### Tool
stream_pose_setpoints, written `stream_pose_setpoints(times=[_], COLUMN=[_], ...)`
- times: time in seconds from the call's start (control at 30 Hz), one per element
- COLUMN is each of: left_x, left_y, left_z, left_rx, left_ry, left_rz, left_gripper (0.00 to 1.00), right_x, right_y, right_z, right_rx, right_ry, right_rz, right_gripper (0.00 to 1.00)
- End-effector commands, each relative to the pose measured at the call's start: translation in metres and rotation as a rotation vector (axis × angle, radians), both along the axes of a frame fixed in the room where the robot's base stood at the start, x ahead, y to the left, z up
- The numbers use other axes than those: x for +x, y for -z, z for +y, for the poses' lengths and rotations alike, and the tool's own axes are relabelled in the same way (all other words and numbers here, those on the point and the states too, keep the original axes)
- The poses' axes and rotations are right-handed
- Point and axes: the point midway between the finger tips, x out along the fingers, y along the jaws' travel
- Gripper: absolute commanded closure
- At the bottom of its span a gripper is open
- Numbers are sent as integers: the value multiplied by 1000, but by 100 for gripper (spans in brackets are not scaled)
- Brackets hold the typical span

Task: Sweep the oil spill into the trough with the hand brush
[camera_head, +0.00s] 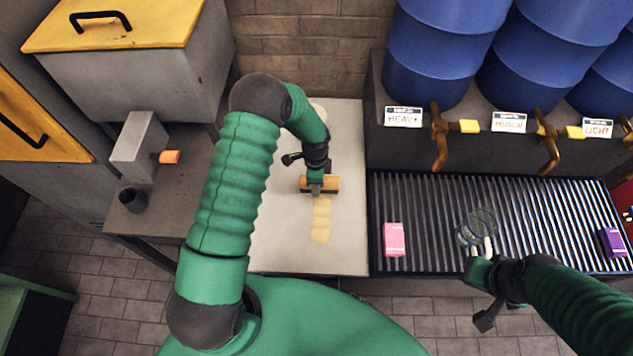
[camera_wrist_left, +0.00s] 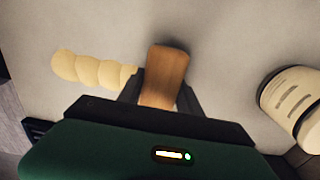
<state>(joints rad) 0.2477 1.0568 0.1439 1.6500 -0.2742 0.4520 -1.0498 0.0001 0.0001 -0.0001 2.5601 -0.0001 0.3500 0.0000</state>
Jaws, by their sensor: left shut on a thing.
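The oil spill (camera_head: 321,220) is a pale tan, lumpy strip on the light worktop; it also shows in the left wrist view (camera_wrist_left: 95,70), left of the brush. My left gripper (camera_head: 316,182) is shut on the hand brush (camera_head: 332,184), whose wooden body shows between the fingers in the left wrist view (camera_wrist_left: 165,75). The brush is at the far end of the strip; its bristles are hidden. A dark slatted channel (camera_head: 440,230), possibly the trough, lies right of the worktop. My right gripper (camera_head: 482,258) is at its front edge, beside a clear glass jar (camera_head: 477,228); its jaw opening is unclear.
A pink block (camera_head: 394,240) and a purple block (camera_head: 612,243) lie on the slats. Blue drums (camera_head: 435,50) with brass taps stand behind. A cream cylinder (camera_wrist_left: 295,105) stands right of the brush in the left wrist view. The worktop (camera_head: 285,245) front is clear.

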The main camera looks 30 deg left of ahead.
Motion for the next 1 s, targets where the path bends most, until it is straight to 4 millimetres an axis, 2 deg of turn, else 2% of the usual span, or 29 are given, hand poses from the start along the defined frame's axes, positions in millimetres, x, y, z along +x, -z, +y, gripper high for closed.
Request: stream_pose_setpoints(times=[1.0], left_x=[0], left_y=[9], left_z=[0], left_rx=[0], left_ry=[0], left_rz=[0], left_gripper=[91], right_x=[0], right_y=[6], right_z=[0], right_rx=[0], right_ry=[0], right_rz=[0], right_gripper=[100])
